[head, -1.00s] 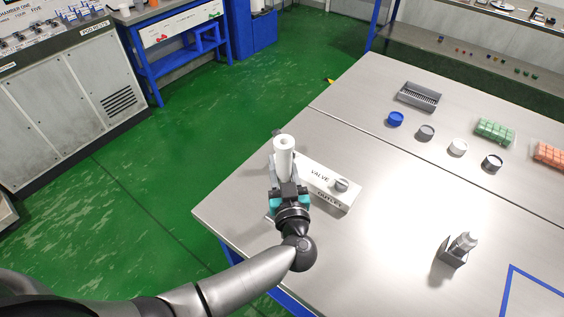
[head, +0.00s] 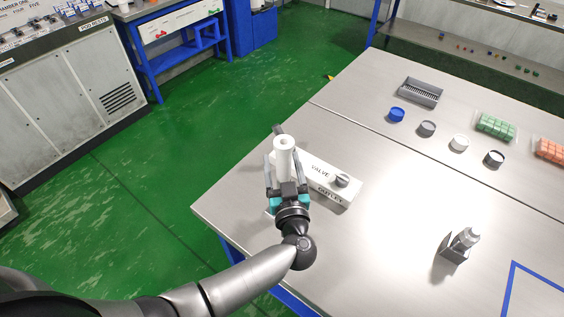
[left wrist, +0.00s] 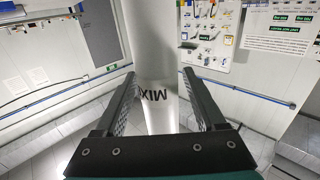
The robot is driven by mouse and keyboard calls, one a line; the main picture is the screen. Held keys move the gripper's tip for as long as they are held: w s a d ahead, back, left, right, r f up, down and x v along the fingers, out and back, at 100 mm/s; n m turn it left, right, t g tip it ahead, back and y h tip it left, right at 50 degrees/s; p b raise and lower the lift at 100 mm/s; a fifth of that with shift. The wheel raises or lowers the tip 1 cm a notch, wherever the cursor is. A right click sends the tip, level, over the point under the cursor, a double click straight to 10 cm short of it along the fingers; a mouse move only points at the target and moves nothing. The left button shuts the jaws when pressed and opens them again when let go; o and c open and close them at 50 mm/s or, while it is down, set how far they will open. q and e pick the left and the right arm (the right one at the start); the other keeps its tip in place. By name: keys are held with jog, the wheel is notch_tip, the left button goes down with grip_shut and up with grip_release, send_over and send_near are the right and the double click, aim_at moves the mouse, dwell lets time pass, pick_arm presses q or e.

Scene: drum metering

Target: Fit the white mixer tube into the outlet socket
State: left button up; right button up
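The white mixer tube (head: 284,160) stands upright at the left end of the white valve block (head: 327,170), which is lettered VALVE and OUTLET. My left gripper (head: 285,168) is open, with one finger on each side of the tube. In the left wrist view the tube (left wrist: 152,60) stands between the spread fingers, with gaps beside its lower part and MIX lettering showing. The tube's lower end and the outlet socket are hidden behind my gripper, so I cannot tell how they meet. My right gripper is not in view.
A grey knob (head: 342,180) sits on the block's right part. A small dark holder with a grey piece (head: 460,245) stands to the right. Several round caps, a slotted grey tray (head: 420,92) and green cubes (head: 496,126) lie farther back. The table's left edge is close to my gripper.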

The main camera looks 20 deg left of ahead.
pick_arm(q)
jog(key=shift+s+d+p, duration=0.25)
jog(key=shift+s+p, duration=0.1)
jog(key=shift+s, duration=0.2)
jog(key=p+v, duration=0.4)
jog(key=v, duration=1)
